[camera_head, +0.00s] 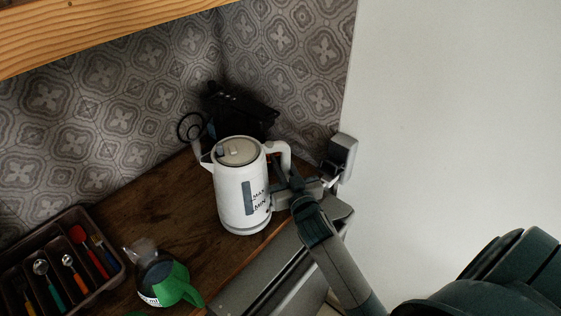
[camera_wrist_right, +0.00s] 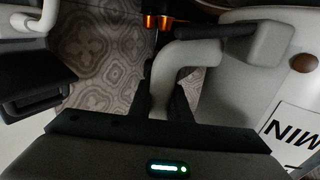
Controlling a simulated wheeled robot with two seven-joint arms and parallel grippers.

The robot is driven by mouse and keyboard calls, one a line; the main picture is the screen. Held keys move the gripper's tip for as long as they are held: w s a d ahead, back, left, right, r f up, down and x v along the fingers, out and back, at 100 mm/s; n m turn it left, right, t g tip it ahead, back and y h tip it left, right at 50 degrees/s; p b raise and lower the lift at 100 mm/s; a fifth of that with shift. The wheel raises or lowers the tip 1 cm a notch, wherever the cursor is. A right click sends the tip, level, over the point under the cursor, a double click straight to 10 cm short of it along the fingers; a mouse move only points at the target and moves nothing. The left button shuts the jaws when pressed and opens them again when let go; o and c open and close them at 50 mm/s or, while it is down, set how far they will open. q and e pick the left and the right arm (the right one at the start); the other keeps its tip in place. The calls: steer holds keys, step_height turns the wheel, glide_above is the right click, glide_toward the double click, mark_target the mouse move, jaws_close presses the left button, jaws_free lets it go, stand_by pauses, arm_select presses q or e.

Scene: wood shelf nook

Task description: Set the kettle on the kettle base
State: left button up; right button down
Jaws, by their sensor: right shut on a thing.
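The white kettle (camera_head: 232,200) stands upright over the front of the wooden counter, its spout to the left and its handle to the right. My right gripper (camera_head: 288,186) reaches in from the lower right and is shut on the kettle handle. In the right wrist view the pale handle (camera_wrist_right: 165,75) passes between the fingers, with the kettle body (camera_wrist_right: 235,85) to the right. I cannot tell whether the kettle's bottom touches anything. I cannot make out the kettle base; the kettle or arm may hide it. My left gripper is not in view.
A dark object (camera_head: 243,110) stands against the patterned wall behind the kettle. A cutlery tray (camera_head: 112,254) and a green-handled jug (camera_head: 176,285) are at the lower left. A grey-white object (camera_head: 343,150) is by the right wall. A wooden shelf (camera_head: 100,27) hangs above.

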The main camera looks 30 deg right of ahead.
mark_target(287, 177)
steer(key=shift+f+b, duration=0.45)
steer(key=shift+f, duration=0.05)
stand_by(0.8)
steer(key=c, duration=1.9)
jaws_free()
steer(key=shift+c, duration=0.2)
steer(key=shift+s+a+p, duration=0.15)
steer(key=shift+s+p, duration=0.1)
steer(key=shift+s, duration=0.65)
steer(key=shift+s+a+p, duration=0.2)
steer(key=shift+s, duration=0.75)
steer(key=shift+s+a+p, duration=0.15)
steer(key=shift+s+p, duration=0.1)
steer(key=shift+s, duration=0.65)
steer(key=shift+s+a+f+p, duration=0.1)
steer(key=shift+s+a+p, duration=0.2)
steer(key=shift+s, duration=1.05)
steer(key=shift+s+a+p, duration=0.15)
steer(key=shift+s+a, duration=0.1)
steer(key=shift+s, duration=1.1)
